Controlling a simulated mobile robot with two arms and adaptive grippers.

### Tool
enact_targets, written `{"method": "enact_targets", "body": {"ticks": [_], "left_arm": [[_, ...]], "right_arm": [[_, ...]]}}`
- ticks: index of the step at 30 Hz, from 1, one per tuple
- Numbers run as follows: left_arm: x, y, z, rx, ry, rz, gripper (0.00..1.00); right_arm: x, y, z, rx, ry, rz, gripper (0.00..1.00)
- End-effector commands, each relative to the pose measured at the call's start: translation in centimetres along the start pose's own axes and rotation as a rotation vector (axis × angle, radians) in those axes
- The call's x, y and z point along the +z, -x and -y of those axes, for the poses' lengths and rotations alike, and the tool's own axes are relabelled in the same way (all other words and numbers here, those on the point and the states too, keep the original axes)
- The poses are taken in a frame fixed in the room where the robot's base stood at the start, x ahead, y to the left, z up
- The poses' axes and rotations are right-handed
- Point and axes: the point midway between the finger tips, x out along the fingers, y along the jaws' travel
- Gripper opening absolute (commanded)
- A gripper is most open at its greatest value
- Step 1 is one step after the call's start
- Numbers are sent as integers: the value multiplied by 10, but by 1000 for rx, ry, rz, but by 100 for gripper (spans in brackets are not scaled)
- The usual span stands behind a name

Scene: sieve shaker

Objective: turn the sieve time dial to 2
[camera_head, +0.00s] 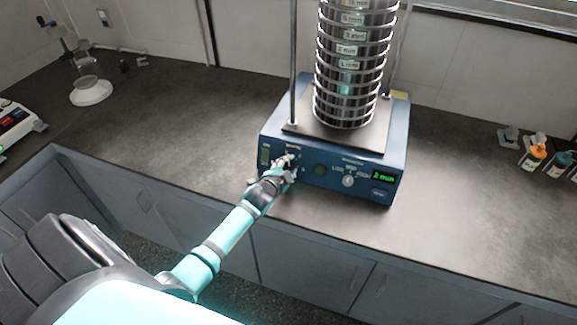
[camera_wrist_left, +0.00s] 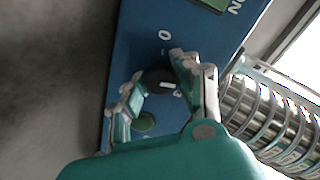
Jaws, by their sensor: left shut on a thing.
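The sieve shaker (camera_head: 333,172) is a blue box on the dark bench, with a control panel on its front. The sieve time dial (camera_wrist_left: 158,80) is a black knob with a white mark, seen in the left wrist view below a printed 0. My left gripper (camera_head: 288,164) reaches the left part of the panel in the head view. In the left wrist view its fingers (camera_wrist_left: 161,78) are shut around the dial, one on each side. They partly hide the dial and the numbers around it. My right gripper is not in view.
A tall stack of metal sieves (camera_head: 350,75) stands on the shaker between rods. A second, light knob (camera_head: 348,181) and a green display (camera_head: 383,178) are farther right. Small bottles (camera_head: 535,157) stand at the right. The bench beside the shaker is clear.

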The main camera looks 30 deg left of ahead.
Motion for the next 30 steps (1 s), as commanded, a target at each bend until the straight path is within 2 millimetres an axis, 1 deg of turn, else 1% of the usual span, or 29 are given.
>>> {"method": "enact_targets", "body": {"ticks": [6, 15, 21, 30], "left_arm": [[1, 0, -1, -4, 185, -3, 0], [1, 0, -1, -10, 362, -10, 0], [1, 0, -1, -11, 421, -11, 0], [2, 0, -2, -11, 441, -12, 0]], "right_arm": [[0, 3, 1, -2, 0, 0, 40], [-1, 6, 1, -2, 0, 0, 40], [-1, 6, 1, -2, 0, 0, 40], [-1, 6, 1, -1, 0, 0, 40]]}}
